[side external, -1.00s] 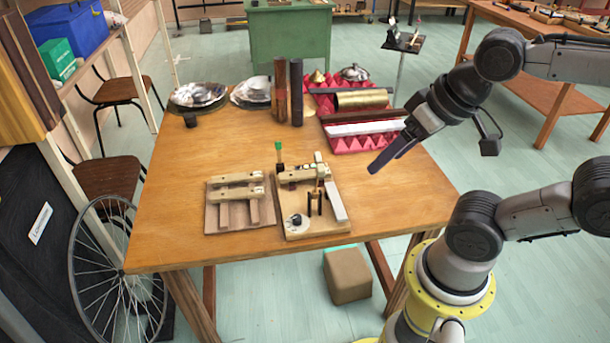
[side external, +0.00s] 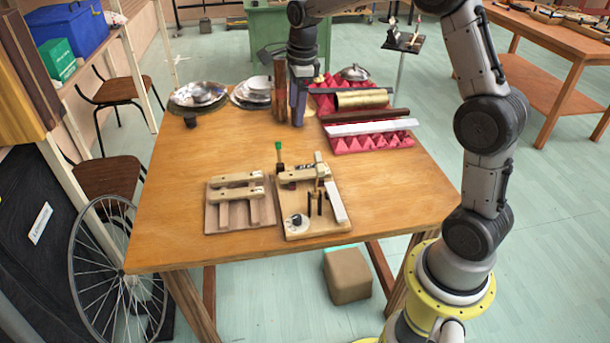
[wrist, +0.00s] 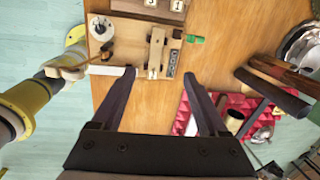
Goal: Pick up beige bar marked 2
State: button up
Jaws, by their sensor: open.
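A beige bar (side external: 303,174) lies across the wooden fixture board (side external: 303,233) at the table's middle right. In the wrist view this beige bar (wrist: 156,53) carries a small mark near its end that looks like a 2, though it is hard to read. In the side view my gripper (side external: 298,105) points down behind the fixture, overlapping the upright dark tubes, clear of the bar.
Two more beige bars (side external: 236,178) rest on a second board (side external: 212,222) to the left. A green-tipped stick (side external: 279,152), a pale strip (side external: 335,202) and short dark posts crowd the fixture. Tubes on red foam (side external: 345,146) and metal bowls (side external: 198,94) stand behind.

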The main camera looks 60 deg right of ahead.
jog(key=g, duration=0.2)
send_over(303, 173)
notch_tip(303, 173, down, 8)
jog(key=shift+m, duration=0.4)
jog(key=f, duration=0.7)
jog(key=shift+s+d+f, duration=0.15)
jog(key=shift+s, duration=0.05)
jog(key=shift+w+a+f, duration=0.1)
jog(key=shift+f, duration=1.55)
jog(key=shift+w+a+f, duration=0.1)
jog(key=shift+f, duration=1.55)
jog(key=shift+r, duration=0.1)
grip_shut()
